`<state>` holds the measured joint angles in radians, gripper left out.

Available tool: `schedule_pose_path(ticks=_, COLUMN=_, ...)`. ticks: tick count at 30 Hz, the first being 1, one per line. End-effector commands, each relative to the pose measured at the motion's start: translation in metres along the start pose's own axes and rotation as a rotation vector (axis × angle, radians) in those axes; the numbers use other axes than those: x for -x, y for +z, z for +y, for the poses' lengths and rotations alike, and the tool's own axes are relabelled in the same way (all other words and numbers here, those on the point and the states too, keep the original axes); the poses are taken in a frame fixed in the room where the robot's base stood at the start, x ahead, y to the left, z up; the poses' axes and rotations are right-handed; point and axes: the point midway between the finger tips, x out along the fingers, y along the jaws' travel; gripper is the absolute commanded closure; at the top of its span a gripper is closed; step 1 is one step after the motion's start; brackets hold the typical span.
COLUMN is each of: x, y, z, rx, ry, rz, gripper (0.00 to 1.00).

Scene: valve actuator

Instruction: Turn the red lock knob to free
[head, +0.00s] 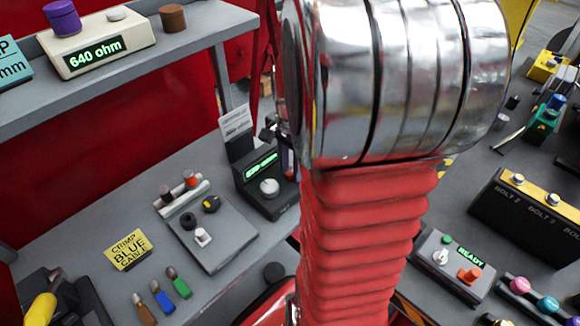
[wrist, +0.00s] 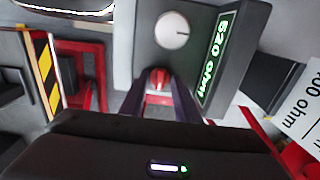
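In the wrist view a small red knob (wrist: 159,78) sits on the face of a dark grey box (wrist: 147,55), beside a white dial (wrist: 172,30). The box's green display (wrist: 218,58) reads 620 ohm. My gripper (wrist: 160,84) has its two dark fingers on either side of the red knob, tips close to it. Whether they touch or squeeze it I cannot tell. In the head view the box (head: 283,205) stands on the bench with its white dial (head: 269,187) in front. My arm hides its right side; the red knob is not clear there.
A grey panel (head: 228,244) with knobs lies left of the box, and a crimp sign (head: 127,250) farther left. A shelf (head: 140,65) runs above. A READY box (head: 452,266) and a bolt box (head: 530,217) stand right of my arm. A hazard-striped post (wrist: 45,72) shows in the wrist view.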

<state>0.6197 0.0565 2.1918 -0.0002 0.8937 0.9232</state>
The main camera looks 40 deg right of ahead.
Motion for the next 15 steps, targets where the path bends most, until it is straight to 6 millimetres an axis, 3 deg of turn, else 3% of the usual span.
schedule_pose_path(ticks=3, x=0.0003, y=-0.0001, z=0.0000, rx=0.000, ry=0.000, rz=0.000, gripper=0.72)
schedule_pose_path(ticks=15, x=0.0005, y=-0.0002, z=-0.0001, rx=0.000, ry=-0.001, rz=0.000, gripper=1.00)
